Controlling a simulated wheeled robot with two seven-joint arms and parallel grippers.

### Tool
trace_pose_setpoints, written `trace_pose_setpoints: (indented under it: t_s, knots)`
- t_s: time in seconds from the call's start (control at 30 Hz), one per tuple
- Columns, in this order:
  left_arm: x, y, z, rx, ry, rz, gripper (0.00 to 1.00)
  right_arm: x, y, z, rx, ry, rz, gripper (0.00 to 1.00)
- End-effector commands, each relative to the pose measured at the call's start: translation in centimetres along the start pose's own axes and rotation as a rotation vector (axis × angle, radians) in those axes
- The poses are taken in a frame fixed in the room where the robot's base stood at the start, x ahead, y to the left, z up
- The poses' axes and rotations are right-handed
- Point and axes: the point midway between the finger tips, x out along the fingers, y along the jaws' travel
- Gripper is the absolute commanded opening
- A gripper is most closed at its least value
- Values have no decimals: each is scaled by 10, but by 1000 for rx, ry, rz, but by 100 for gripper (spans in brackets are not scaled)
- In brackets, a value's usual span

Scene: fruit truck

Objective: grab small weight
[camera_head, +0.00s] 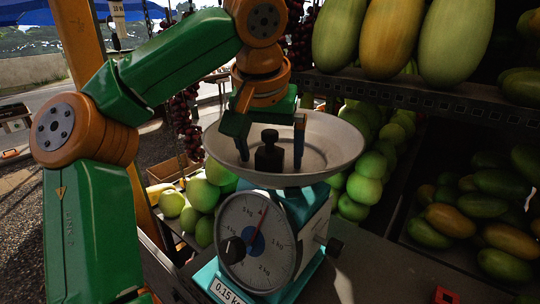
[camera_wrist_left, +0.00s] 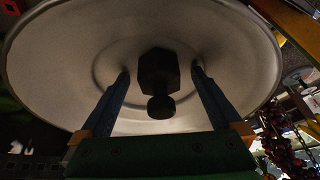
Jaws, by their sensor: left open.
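The small weight (camera_head: 269,153) is dark, with a knob on top, and stands in the round metal pan (camera_head: 335,143) of the scale (camera_head: 257,238). My left gripper (camera_head: 270,164) points down over the pan. Its two fingers are open, one on each side of the weight, with a gap to it on both sides. In the left wrist view the weight (camera_wrist_left: 159,75) lies between the two blue fingers of my left gripper (camera_wrist_left: 160,75), apart from both. The scale's dial has a red needle, and a label below reads 0.15 kg. My right gripper is not in view.
A shelf (camera_head: 420,92) with large yellow-green melons (camera_head: 388,38) is behind the pan at the upper right. Green round fruit (camera_head: 368,180) is piled behind the scale. A crate of mangoes (camera_head: 480,215) is at the right. The counter (camera_head: 375,265) right of the scale is mostly clear.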

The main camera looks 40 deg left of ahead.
Motion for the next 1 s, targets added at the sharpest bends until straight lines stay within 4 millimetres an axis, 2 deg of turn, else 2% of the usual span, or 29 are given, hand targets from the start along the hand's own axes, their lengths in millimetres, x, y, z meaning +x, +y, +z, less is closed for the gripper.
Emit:
trace_pose_setpoints:
  t_s: [0.07,0.4,0.43,0.83,1.0]
  knots:
    - [0,0,0,0,0,0,96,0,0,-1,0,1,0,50]
    - [-1,0,0,0,1,1,4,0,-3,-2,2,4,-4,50]
    - [-1,0,0,0,1,1,0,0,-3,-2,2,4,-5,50]
    - [-3,-1,0,-1,3,1,0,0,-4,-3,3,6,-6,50]
    - [-14,-10,0,-3,4,1,0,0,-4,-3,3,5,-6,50]
